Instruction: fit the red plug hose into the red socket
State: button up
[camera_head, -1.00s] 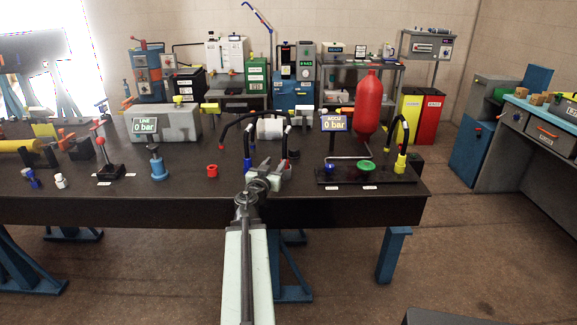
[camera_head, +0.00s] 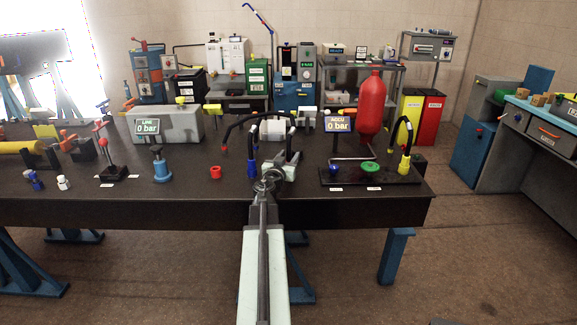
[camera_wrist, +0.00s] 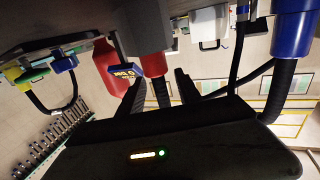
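In the wrist view a red plug (camera_wrist: 150,33) with a black ribbed hose (camera_wrist: 161,92) shows ahead of my gripper (camera_wrist: 157,82). Its two dark fingers appear apart, one on each side of the hose, with no clear grip on it. In the head view my gripper (camera_head: 269,180) is over the table's front part, beside the pale hose block. A hose end with a red tip (camera_head: 224,149) shows left of it. A small red ring-like piece (camera_head: 215,172) stands on the table; I cannot tell whether it is the red socket.
A blue plug (camera_head: 251,168) stands just left of my gripper; it also shows in the wrist view (camera_wrist: 294,30). To the right are a board with a green knob (camera_head: 370,167), a yellow-ended hose (camera_head: 404,163) and a red tank (camera_head: 371,107). The table front (camera_head: 120,208) is clear.

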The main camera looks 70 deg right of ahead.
grip_shut()
jog(key=shift+r, duration=0.1)
notch_tip(320, 180, up, 10)
jog(key=p, duration=1)
